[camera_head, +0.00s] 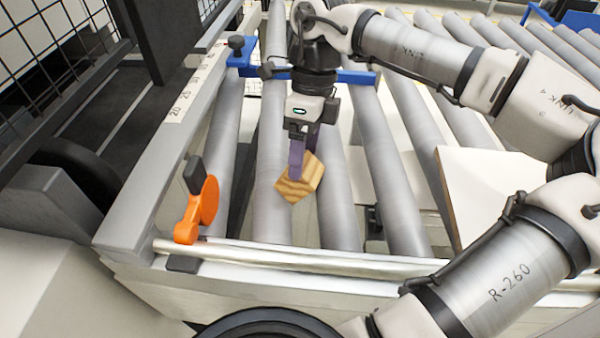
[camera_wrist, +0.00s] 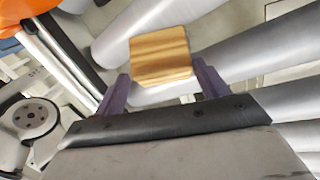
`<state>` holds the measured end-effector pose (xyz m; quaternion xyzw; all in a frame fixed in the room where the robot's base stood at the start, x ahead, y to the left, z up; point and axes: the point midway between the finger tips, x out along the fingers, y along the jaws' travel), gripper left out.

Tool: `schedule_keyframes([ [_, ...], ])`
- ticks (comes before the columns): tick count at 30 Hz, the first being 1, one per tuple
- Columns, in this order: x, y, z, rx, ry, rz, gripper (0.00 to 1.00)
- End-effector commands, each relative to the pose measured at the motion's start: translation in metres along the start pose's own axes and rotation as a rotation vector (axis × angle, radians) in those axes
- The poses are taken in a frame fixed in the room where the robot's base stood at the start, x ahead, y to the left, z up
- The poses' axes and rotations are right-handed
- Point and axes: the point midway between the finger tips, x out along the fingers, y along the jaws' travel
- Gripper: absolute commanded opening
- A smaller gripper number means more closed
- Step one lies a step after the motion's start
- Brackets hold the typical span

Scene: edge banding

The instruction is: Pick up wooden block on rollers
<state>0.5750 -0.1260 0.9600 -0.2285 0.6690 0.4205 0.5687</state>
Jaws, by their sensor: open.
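The wooden block (camera_head: 301,179) has a striped grain and sits on the grey rollers in the middle of the head view. It also shows in the wrist view (camera_wrist: 160,55), beyond the fingertips. My gripper (camera_head: 303,158) points down at the block, with its purple fingers right by it. In the wrist view the two fingers (camera_wrist: 160,84) are apart, one toward each side of the block, with gaps on both sides. The block's near edge appears close to the fingertip line. Whether a finger touches it cannot be told.
Grey rollers (camera_head: 270,150) run lengthwise under the block. An orange clamp-like part (camera_head: 205,202) stands at the left rail. A blue bar (camera_head: 350,77) crosses behind my gripper. A pale board (camera_head: 490,190) lies on the rollers to the right. A metal rail (camera_head: 300,258) runs along the front.

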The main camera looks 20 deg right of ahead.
Motion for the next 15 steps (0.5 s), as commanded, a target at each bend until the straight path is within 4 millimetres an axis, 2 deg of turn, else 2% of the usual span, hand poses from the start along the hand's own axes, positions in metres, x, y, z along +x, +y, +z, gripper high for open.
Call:
schedule_keyframes([
  [4,0.014,0.001,-0.001,0.000,0.001,0.003,0.74],
  [9,0.040,-0.001,-0.001,-0.001,0.002,0.002,0.74],
  [15,0.053,-0.001,-0.001,-0.001,0.000,0.001,0.74],
])
